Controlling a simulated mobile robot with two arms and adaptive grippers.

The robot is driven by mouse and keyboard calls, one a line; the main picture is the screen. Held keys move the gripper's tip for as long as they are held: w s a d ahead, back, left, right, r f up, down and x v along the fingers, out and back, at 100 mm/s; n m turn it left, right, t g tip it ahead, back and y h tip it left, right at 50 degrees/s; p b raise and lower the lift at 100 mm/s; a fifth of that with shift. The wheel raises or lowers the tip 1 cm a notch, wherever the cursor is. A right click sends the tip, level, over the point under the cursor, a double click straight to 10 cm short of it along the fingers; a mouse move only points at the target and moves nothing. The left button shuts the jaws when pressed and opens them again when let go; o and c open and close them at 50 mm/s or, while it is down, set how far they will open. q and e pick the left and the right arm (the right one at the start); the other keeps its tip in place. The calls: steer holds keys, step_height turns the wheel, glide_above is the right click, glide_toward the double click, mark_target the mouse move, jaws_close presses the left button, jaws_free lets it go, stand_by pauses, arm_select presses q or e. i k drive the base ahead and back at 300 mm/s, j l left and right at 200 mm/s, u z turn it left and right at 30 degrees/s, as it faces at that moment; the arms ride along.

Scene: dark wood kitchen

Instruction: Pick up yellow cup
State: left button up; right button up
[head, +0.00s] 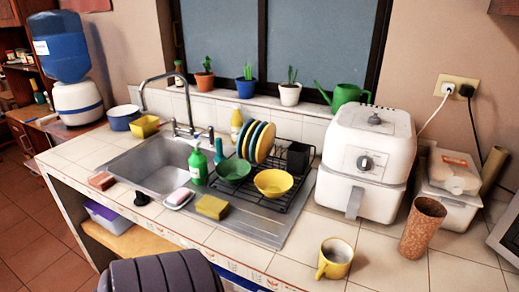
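The yellow cup (335,259) stands upright on the tiled counter near its front edge, right of the sink. It has a pale inside, and its handle points to the lower left. Neither of my grippers shows in the head view. A dark grey ribbed shape at the bottom edge hides part of the counter front; I cannot tell what it is.
A brown cork-like tumbler (422,228) stands right of the cup. A white air fryer (368,155) stands behind it. A dish rack with a yellow bowl (273,183) and a green bowl (234,170) is to the left. Bare tiles surround the cup.

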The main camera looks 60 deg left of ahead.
mark_target(336, 255)
steer(key=u, duration=1.3)
